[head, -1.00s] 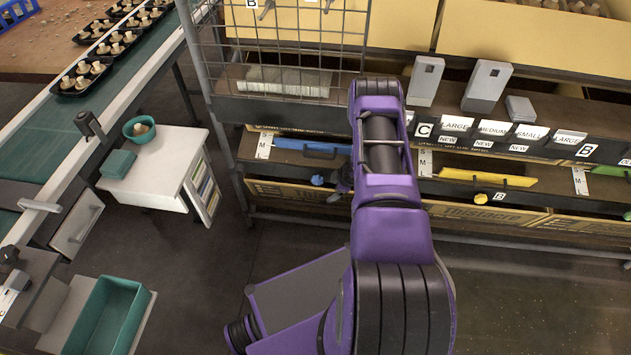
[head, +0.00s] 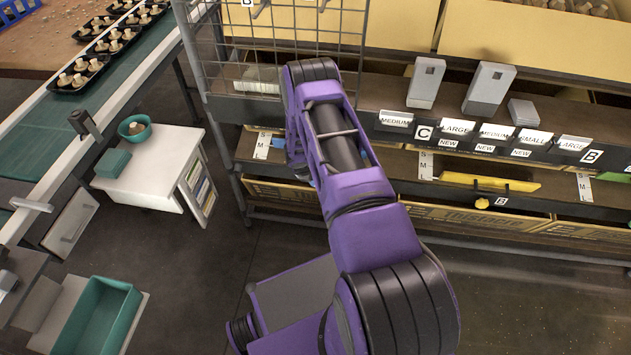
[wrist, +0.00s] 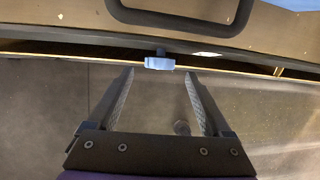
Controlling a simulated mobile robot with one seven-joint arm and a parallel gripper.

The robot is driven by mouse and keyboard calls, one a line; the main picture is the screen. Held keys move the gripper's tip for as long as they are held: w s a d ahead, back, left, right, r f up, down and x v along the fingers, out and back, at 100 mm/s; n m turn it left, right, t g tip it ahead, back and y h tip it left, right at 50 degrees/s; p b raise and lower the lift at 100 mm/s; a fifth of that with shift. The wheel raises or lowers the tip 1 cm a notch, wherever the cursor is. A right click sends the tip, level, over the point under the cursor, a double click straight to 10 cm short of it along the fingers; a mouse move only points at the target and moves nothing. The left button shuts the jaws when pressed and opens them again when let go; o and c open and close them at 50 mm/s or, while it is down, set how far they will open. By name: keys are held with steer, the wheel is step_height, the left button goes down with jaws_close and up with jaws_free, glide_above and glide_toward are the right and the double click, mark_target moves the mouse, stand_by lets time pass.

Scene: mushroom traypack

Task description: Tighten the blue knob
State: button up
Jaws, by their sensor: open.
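The blue knob (wrist: 160,62) shows in the wrist view at the front edge of the shelf, near the middle of the picture. My gripper (wrist: 159,76) is open, with its two fingers apart and nothing between them. The knob lies just beyond the fingertips, between their lines, and no contact shows. I cannot tell the exact height gap. In the head view my purple arm hides the gripper and the knob.
A dark handle (wrist: 180,22) lies above the knob in the wrist view. A wire mesh (head: 290,50) stands behind my arm. The floor in front is clear.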

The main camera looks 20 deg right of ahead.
steer(key=b+x, duration=0.1)
steer(key=x, duration=0.4)
